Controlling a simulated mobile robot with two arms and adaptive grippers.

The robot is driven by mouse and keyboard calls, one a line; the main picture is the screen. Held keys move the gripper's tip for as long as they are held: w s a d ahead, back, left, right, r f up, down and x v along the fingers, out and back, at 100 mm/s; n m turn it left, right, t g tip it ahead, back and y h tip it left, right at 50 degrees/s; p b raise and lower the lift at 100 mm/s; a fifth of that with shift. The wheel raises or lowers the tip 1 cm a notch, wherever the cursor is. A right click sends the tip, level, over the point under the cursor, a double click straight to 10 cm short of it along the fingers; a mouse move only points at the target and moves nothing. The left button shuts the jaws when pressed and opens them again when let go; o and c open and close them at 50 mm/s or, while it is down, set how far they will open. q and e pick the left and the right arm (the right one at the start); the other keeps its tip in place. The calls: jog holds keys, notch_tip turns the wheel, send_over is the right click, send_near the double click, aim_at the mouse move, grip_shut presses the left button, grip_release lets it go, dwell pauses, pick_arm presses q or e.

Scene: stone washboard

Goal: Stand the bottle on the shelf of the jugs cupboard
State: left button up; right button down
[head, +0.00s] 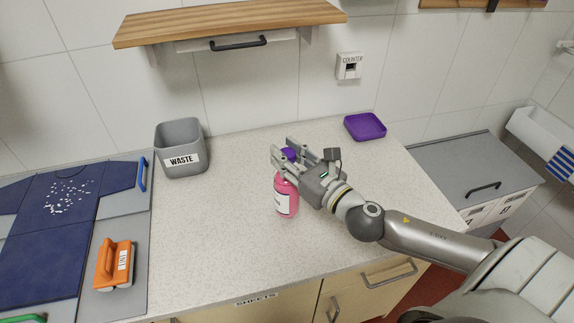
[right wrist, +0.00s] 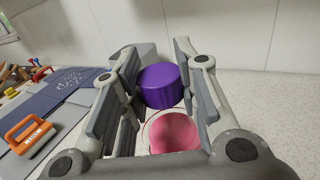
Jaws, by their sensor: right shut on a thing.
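The pink bottle (head: 286,196) with a purple cap (head: 289,153) stands upright on the speckled counter, a white label on its side. My right gripper (head: 281,148) reaches in from the right and is shut on the bottle near its top. In the right wrist view the purple cap (right wrist: 160,86) and pink body (right wrist: 174,133) lie between the two fingers (right wrist: 155,70). I cannot tell whether the bottle's base touches the counter. My left gripper is not in view. No cupboard labelled for jugs can be read.
A grey waste bin (head: 181,134) stands at the back left, and a purple tray (head: 365,126) at the back right. An orange brush (head: 114,263) and a blue garment (head: 50,240) lie left. A wooden shelf (head: 230,20) overhangs the back. The front middle counter is clear.

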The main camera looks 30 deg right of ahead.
aim_at(287, 185)
jog(key=shift+w+f, duration=0.15)
jog(key=shift+f, duration=1.55)
jog(key=shift+f, duration=0.2)
jog(key=c, duration=1.1)
grip_release()
